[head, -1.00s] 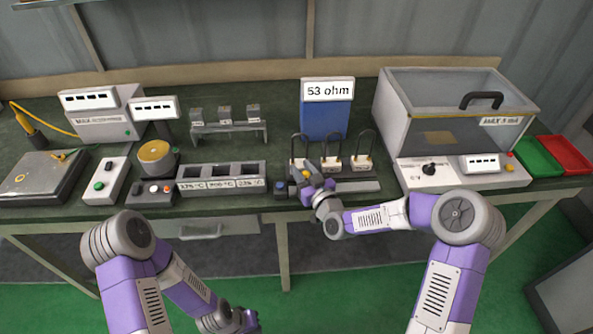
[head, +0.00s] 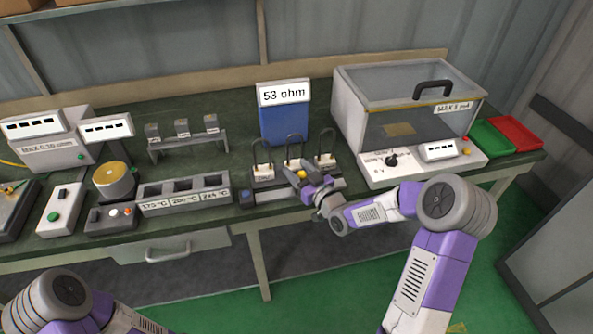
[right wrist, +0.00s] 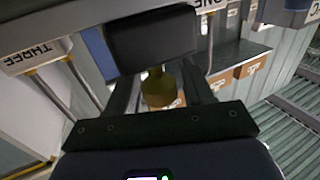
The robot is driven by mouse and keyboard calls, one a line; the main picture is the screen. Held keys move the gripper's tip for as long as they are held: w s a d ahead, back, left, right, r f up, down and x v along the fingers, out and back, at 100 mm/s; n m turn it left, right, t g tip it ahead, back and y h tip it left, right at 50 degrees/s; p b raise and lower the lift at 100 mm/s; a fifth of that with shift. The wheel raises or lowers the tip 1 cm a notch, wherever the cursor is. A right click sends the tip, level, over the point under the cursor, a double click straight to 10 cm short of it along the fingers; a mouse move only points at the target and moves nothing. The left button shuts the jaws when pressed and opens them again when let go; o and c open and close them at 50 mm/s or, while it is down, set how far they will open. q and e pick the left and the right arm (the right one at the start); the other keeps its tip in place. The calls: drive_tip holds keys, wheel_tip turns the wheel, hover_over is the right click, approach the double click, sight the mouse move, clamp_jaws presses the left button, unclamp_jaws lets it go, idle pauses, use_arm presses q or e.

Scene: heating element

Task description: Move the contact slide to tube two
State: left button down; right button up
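The contact slide, with a yellow knob (head: 301,174), sits on a grey rail in front of the three labelled tubes. The knob is near the front of the middle tube (head: 293,162), between the left tube (head: 262,170) and the right tube (head: 326,161). My right gripper (head: 305,186) is at the slide. In the right wrist view the yellow knob (right wrist: 160,90) stands between its dark fingers, with gaps seeming to show on both sides. A dark block (right wrist: 150,40) is just beyond. Labels THREE (right wrist: 32,55) and ONE (right wrist: 212,5) appear upside down. My left gripper is outside the view.
A blue 53 ohm meter (head: 286,122) stands behind the tubes. A clear-lidded box (head: 400,105) stands to the right, close to my right arm. A three-slot heater block (head: 184,194) is left of the rail. Green (head: 492,138) and red (head: 516,132) trays lie at the far right.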

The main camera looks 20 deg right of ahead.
sight(305, 177)
drive_tip(key=p+v, duration=0.1)
drive_tip(key=v, duration=0.6)
drive_tip(key=shift+s, duration=0.3)
idle(0.4)
